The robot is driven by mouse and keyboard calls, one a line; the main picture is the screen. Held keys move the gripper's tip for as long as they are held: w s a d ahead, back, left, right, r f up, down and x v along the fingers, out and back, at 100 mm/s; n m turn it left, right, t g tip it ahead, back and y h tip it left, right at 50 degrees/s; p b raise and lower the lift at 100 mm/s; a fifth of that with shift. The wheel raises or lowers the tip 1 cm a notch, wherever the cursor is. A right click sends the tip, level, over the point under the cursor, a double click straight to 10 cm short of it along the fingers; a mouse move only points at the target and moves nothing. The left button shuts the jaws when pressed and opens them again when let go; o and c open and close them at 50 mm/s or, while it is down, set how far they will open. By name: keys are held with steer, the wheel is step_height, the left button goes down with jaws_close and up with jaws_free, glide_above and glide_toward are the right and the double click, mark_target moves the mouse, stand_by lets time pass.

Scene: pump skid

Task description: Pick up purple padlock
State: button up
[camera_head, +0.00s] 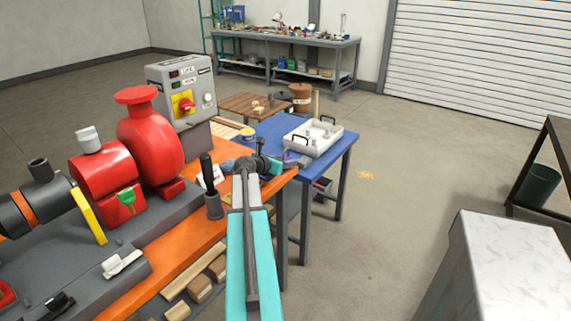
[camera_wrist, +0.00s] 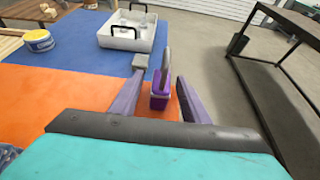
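The purple padlock (camera_wrist: 160,98) shows in the wrist view as a purple body with a grey shackle standing up behind it. It stands on the orange table top near its right edge. My gripper (camera_wrist: 158,88) is open, with one finger on each side of the padlock. A gap shows between the padlock and each finger, so it does not look gripped. In the head view my gripper (camera_head: 281,163) reaches over the far end of the orange table, and I cannot make out the padlock clearly there.
A white tray (camera_head: 296,139) with black handles stands on the blue table (camera_head: 341,154) beyond. A yellow and white tub (camera_wrist: 39,41) is at the left in the wrist view. The red pump (camera_head: 150,140) and grey control box (camera_head: 182,88) stand left of my arm. Open floor lies to the right.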

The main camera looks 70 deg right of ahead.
mark_target(285, 158)
jaws_close()
steer(key=shift+r, duration=0.2)
steer(key=shift+r, duration=1.7)
steer(key=s+a+b, duration=0.2)
steer(key=s+a, duration=0.3)
steer(key=a, duration=0.7)
steer(key=shift+r, duration=0.35)
steer(key=b, duration=0.4)
steer(key=b, duration=0.5)
steer(key=shift+s+a, duration=0.15)
steer(key=shift+a, duration=0.05)
